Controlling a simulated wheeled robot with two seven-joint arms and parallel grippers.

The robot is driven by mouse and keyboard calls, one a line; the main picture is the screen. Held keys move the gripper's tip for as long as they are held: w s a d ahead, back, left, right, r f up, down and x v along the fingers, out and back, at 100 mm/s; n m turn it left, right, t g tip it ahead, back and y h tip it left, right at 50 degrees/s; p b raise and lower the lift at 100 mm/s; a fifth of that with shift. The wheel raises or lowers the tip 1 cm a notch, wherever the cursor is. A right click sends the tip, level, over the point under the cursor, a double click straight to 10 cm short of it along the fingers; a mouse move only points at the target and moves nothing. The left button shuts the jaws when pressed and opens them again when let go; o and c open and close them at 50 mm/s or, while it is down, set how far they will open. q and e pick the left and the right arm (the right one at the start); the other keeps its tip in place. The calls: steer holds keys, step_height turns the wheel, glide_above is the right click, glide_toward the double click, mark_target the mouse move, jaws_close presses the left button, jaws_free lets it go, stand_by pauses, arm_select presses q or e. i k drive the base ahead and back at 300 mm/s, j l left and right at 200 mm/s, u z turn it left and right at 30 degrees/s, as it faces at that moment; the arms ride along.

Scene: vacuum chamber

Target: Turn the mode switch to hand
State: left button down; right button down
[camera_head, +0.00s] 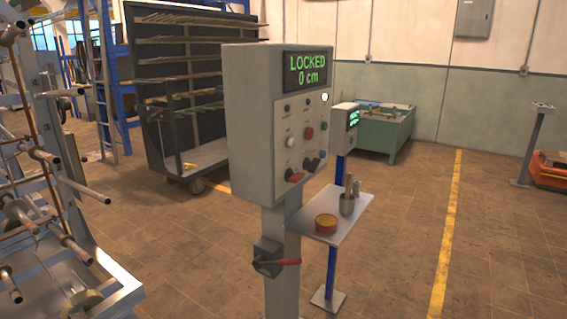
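A grey control box (262,120) stands on a post in the middle of the head view, its front turned to the right. Its display (306,74) reads "LOCKED 0 cm" in green. Low on the front are a red-handled knob (295,177) and a dark knob (311,163). The labels are too small to read, so I cannot tell which is the mode switch or where it points. A black switch with a red lever (287,262) sits lower on the post. Neither of my grippers is in view.
A metal shelf (350,207) with a red-yellow tin (326,224) and a cup of tools (347,202) is right of the post. A metal rack with pegs (40,170) fills the left. A dark wheeled rack (150,120) stands behind. Floor is open at right.

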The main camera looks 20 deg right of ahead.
mark_target(311, 167)
steer(key=l+z, duration=0.1)
steer(key=z, duration=0.4)
steer(key=l+z, duration=0.1)
steer(key=z, duration=0.35)
steer(key=l+z, duration=0.1)
steer(key=z, duration=0.4)
steer(key=i+l+z, duration=0.15)
steer(key=i+l, duration=0.15)
